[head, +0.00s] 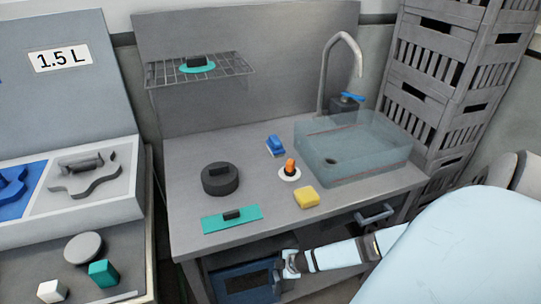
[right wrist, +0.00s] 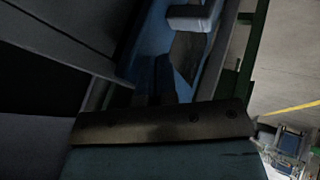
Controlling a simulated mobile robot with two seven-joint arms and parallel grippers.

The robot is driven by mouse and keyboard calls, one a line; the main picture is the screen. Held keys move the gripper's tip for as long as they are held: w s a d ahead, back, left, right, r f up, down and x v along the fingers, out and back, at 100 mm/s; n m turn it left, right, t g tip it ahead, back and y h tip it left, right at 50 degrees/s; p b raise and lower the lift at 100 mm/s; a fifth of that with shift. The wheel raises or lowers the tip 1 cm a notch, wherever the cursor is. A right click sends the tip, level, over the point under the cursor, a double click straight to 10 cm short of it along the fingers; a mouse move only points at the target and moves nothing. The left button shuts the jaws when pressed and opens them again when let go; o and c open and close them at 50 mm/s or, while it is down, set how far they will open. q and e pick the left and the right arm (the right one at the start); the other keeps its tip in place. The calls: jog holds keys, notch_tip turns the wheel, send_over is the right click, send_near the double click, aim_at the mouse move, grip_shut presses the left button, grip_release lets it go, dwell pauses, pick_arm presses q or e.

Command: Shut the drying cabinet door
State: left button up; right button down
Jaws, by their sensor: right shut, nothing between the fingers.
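Under the counter's front edge in the head view, a blue framed panel with a dark pane (head: 247,281) shows; it looks like the drying cabinet door. How far it stands open I cannot tell. My right gripper (head: 287,266) is shut and empty at the panel's right edge; whether it touches is unclear. In the right wrist view, a blue surface (right wrist: 207,67) with a light blue bar-like part (right wrist: 194,18) lies close beyond the dark fingers (right wrist: 165,80). My left gripper is not in view.
A grey handle (head: 375,214) sticks out below the counter (head: 265,215) on the right. Stacked grey crates (head: 445,85) stand at the right.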

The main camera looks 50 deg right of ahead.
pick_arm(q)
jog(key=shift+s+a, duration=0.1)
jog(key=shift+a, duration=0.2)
pick_arm(e)
jog(key=shift+w+d+r, duration=0.1)
jog(key=shift+w+d, duration=0.55)
jog(key=shift+w, duration=0.25)
